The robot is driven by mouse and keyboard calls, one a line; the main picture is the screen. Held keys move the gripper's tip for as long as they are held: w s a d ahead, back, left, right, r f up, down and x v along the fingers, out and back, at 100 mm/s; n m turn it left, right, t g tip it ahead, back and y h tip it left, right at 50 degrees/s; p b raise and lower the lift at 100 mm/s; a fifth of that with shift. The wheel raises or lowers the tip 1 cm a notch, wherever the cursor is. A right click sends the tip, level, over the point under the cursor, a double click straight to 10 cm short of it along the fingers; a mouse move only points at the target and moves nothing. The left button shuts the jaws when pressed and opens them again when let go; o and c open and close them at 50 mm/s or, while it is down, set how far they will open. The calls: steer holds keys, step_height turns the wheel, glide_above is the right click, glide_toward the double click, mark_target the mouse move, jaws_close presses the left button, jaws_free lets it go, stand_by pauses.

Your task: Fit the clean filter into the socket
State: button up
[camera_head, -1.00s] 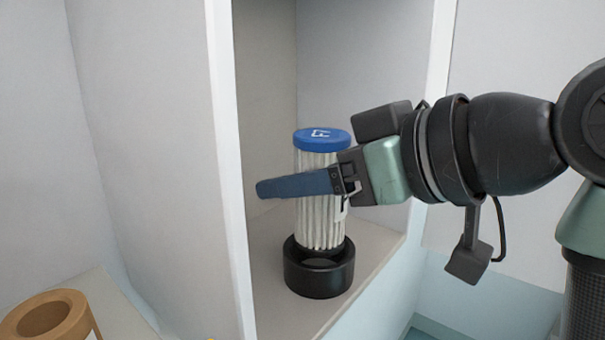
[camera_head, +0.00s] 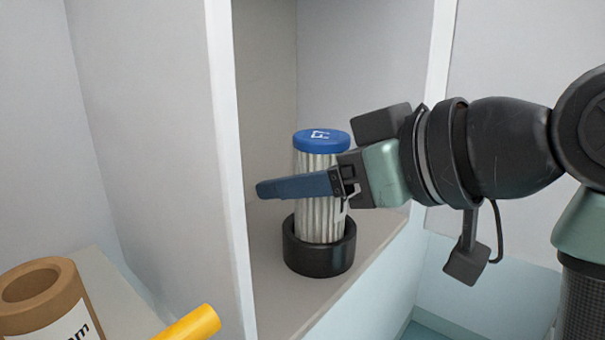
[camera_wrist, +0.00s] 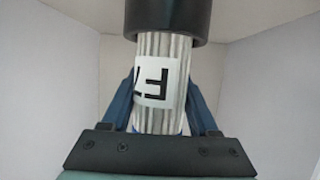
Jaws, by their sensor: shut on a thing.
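The clean filter (camera_head: 319,222) is a white pleated cylinder with a blue cap marked with a letter. It stands upright inside the cabinet, its lower end within the rim of the black round socket (camera_head: 318,262). My gripper (camera_head: 296,186) is shut around the filter's middle, with a blue finger across its front. In the wrist view the filter (camera_wrist: 165,112) sits between both blue fingers, with a black F on a white label, and its far end goes into the dark socket (camera_wrist: 168,18). How deep it sits inside the socket is hidden by the rim.
The socket stands on the cabinet shelf (camera_head: 282,308). A white cabinet wall edge (camera_head: 232,180) rises close left of my fingertips. A tan cardboard tube (camera_head: 45,298) and a yellow cylindrical object (camera_head: 192,324) are at the lower left, outside the cabinet. Shelf space is clear in front of the socket.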

steer(key=shift+f+b, duration=0.5)
steer(key=shift+f, duration=0.15)
steer(key=o, duration=1.5)
steer(key=shift+d, duration=0.1)
steer(key=b+v, duration=0.4)
steer(key=v, duration=0.9)
steer(key=shift+b, duration=0.3)
